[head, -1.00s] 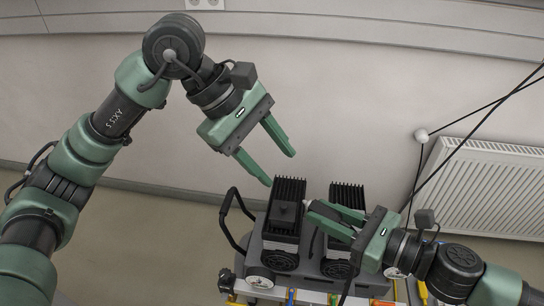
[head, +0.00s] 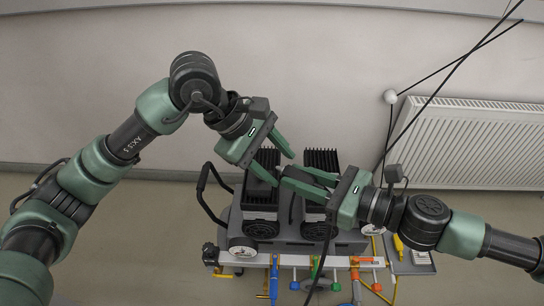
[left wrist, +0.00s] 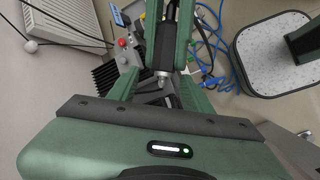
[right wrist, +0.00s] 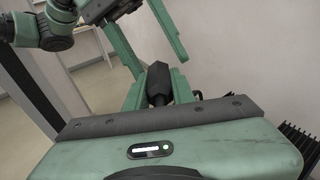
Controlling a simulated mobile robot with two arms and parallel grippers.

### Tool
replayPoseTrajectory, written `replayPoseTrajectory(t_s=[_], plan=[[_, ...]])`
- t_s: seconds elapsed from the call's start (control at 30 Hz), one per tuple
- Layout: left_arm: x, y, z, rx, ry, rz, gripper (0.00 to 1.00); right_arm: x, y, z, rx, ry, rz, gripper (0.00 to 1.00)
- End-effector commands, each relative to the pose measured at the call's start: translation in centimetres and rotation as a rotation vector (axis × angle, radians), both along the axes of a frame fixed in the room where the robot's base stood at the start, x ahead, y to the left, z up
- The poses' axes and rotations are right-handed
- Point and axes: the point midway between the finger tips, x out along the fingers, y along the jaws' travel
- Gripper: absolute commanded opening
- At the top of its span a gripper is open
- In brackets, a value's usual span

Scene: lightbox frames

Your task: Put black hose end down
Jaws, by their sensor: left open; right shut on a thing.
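My right gripper (head: 284,176) is shut on the black hose end (right wrist: 158,82), which shows as a dark, faceted piece between its fingers in the right wrist view. My left gripper (head: 285,167) is open and comes down from the upper left. Its fingertips are close to those of the right gripper, above the cart. In the left wrist view a dark piece with a metallic tip (left wrist: 163,78) lies between the open left fingers. In the head view the fingers mostly hide the hose end. A black hose (head: 321,262) hangs down in front of the cart.
A grey wheeled unit with two black ribbed blocks (head: 320,160) stands under the grippers. A rail with coloured tools (head: 273,280) runs along its front. A black handle (head: 203,190) sticks out at left. A radiator (head: 465,145) and dark slanting cables are at right.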

Motion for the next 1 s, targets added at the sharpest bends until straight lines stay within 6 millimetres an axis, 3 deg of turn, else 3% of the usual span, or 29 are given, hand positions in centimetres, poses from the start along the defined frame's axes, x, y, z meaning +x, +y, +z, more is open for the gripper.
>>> replayPoseTrajectory(t_s=[0.13, 0.3, 0.33, 0.37, 0.4, 0.77, 1.0], plan=[[0.0, 0.0, 0.0, 0.000, 0.000, 0.000, 0.50, 0.0, 0.0, 0.0, 0.000, 0.000, 0.000, 0.00], [0.0, 0.0, 0.0, 0.001, 0.001, 0.000, 0.02, 0.0, 0.0, 0.0, 0.000, -0.001, -0.001, 0.00], [0.0, 0.0, 0.0, 0.001, 0.001, 0.000, 0.00, 0.0, 0.0, 0.0, -0.001, -0.001, -0.001, 0.00], [0.0, 0.0, 0.0, 0.001, 0.001, 0.000, 0.38, 0.0, 0.0, 0.0, -0.001, -0.001, -0.001, 0.00], [0.0, 0.0, 0.0, 0.001, 0.001, 0.000, 0.49, 0.1, 0.0, 0.0, -0.001, -0.001, -0.002, 0.00], [0.0, 0.1, 0.2, 0.000, 0.001, 0.001, 0.50, 0.0, 0.0, 0.0, 0.000, -0.001, 0.000, 0.00], [-0.3, 1.4, 2.5, 0.000, -0.003, 0.002, 0.50, 0.0, 0.0, 0.0, 0.001, 0.000, 0.000, 0.00]])
